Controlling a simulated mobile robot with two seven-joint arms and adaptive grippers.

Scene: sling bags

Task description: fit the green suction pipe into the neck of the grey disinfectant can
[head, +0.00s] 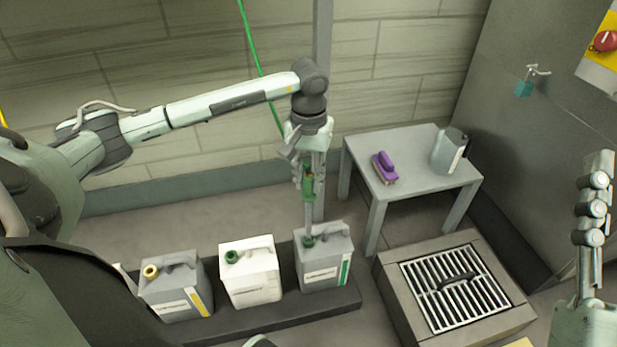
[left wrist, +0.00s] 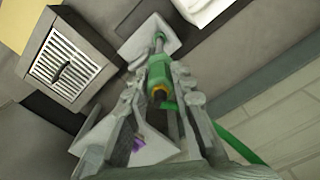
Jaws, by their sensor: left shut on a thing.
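My left gripper (head: 306,172) points down and is shut on the green suction pipe (head: 308,190), whose green grip also shows in the left wrist view (left wrist: 159,72). The pipe hangs about upright, and its thin grey lower part reaches down to the green neck (head: 309,242) of the grey can with a green stripe (head: 328,268). The lower end meets the neck in the picture; I cannot tell how far inside it is. This can stands at the right end of a row and shows in the left wrist view (left wrist: 135,43). My right gripper (head: 600,165) is at the right edge, seen side-on.
A white can (head: 252,278) and a grey can with yellow neck and stripe (head: 176,292) stand left on the same dark plinth (head: 345,296). A green hose (head: 255,55) hangs behind my arm. A table (head: 425,184) holds a purple brush (head: 384,167) and a grey jug (head: 448,150). A grated box (head: 392,275) stands in front.

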